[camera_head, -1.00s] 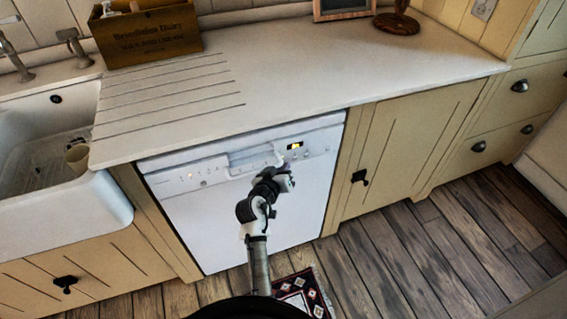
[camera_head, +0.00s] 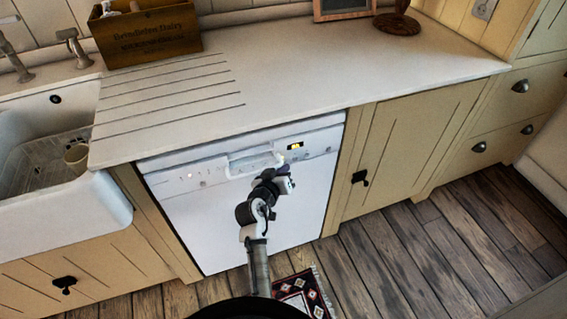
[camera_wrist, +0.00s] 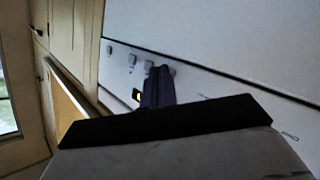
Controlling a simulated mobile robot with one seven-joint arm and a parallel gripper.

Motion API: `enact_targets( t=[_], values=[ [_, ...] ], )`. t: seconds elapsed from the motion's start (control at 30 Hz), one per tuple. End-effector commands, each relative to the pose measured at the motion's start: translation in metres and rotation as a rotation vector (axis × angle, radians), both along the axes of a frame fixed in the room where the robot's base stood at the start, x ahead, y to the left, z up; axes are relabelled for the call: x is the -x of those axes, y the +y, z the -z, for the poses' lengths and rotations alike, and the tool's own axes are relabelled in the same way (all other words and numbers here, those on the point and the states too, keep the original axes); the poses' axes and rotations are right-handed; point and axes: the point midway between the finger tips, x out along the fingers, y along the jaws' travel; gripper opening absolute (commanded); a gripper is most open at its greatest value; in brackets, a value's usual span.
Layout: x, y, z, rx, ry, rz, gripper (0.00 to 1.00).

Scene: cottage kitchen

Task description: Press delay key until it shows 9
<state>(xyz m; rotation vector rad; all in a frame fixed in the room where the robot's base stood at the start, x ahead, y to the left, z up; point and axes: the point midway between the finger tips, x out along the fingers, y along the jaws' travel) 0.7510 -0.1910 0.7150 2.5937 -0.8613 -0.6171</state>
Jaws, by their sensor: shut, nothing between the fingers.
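The white dishwasher (camera_head: 205,220) stands under the worktop, its control panel (camera_head: 215,172) along the top edge. A small display (camera_head: 295,146) glows yellow at the panel's right half; its digit is too small to read. My gripper (camera_head: 280,160) is shut and empty, its tip at the panel just left of and below the display. In the wrist view my gripper (camera_wrist: 158,86) points at the panel beside a row of grey keys (camera_wrist: 133,59) and partly covers the lit display (camera_wrist: 137,95). I cannot tell whether the tip touches a key.
The worktop (camera_head: 300,75) overhangs the panel. A sink (camera_head: 60,180) with a cup (camera_head: 77,156) is at the left, and a wooden box (camera_head: 148,35) stands behind. Cupboards (camera_head: 410,150) are at the right. A patterned rug (camera_head: 302,293) lies on the floor.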

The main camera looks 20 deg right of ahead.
Motion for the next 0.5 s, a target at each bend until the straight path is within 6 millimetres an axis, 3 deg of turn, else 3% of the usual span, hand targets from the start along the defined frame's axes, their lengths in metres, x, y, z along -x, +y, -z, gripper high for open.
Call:
enact_targets(
  t=[0.27,0.5],
  values=[
    [0.003,-0.001,0.001,0.001,0.002,0.004,0.0],
    [0.026,-0.002,0.001,0.0,0.003,0.004,0.0]
  ],
)
